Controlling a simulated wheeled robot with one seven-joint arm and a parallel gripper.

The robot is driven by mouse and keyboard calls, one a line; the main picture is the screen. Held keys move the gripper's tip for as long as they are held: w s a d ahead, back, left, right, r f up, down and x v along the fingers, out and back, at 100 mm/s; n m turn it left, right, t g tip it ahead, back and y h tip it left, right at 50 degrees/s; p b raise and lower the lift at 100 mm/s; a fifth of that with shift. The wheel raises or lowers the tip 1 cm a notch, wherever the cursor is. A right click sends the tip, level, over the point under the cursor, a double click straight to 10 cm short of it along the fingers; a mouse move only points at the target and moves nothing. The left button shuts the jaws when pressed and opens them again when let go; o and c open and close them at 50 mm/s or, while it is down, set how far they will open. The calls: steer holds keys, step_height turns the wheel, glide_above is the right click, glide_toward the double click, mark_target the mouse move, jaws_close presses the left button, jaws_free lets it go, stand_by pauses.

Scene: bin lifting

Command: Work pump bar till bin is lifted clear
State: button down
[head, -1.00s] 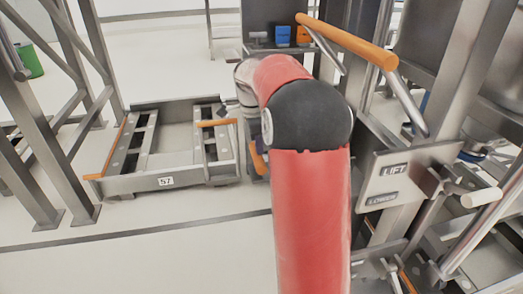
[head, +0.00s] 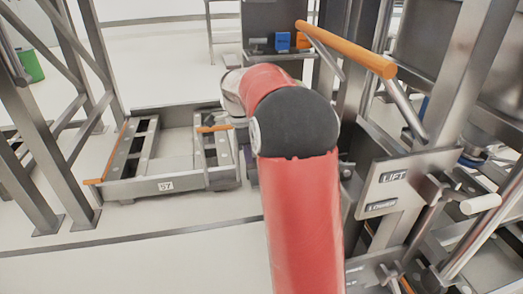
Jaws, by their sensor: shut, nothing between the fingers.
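The pump bar (head: 350,50) is an orange-sleeved bar on metal arms at the upper right, slanting down to the right. A plate (head: 395,188) lettered LIFT and LOWER stands below it, beside a lever with a white grip (head: 480,203). A large grey metal body (head: 420,50) behind the posts may be the bin; I cannot tell whether it is raised. My red arm with a black joint rises through the middle, left of the pump bar. Its far end is hidden behind the arm, and my gripper does not show.
A low metal frame (head: 165,185) marked 57, with orange edges, lies on the floor at left. Metal posts (head: 80,60) stand at far left. Blue and orange blocks (head: 283,41) sit on a stand behind. The pale floor at lower left is clear.

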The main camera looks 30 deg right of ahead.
steer(key=shift+r, duration=0.1)
step_height(320, 180, up, 8)
steer(key=p, duration=0.1)
steer(key=shift+a+f, duration=0.25)
steer(key=shift+a, duration=0.1)
stand_by(0.9)
steer(key=s+a+r+n+t, duration=0.2)
steer(key=s+a+r+n, duration=0.1)
steer(key=s+a+n, duration=0.4)
steer(key=s+a+f+n+t, duration=0.2)
steer(key=s+f+n, duration=0.1)
steer(key=s+n, duration=0.4)
steer(key=s+a+f+n+t+y, duration=0.1)
steer(key=s+a+f+n+t, duration=0.1)
steer(key=s+n, duration=0.5)
steer(key=s+a+f, duration=0.1)
steer(key=s, duration=0.5)
steer(key=shift+s+a, duration=0.2)
steer(key=shift+a, duration=0.15)
steer(key=shift+f, duration=0.1)
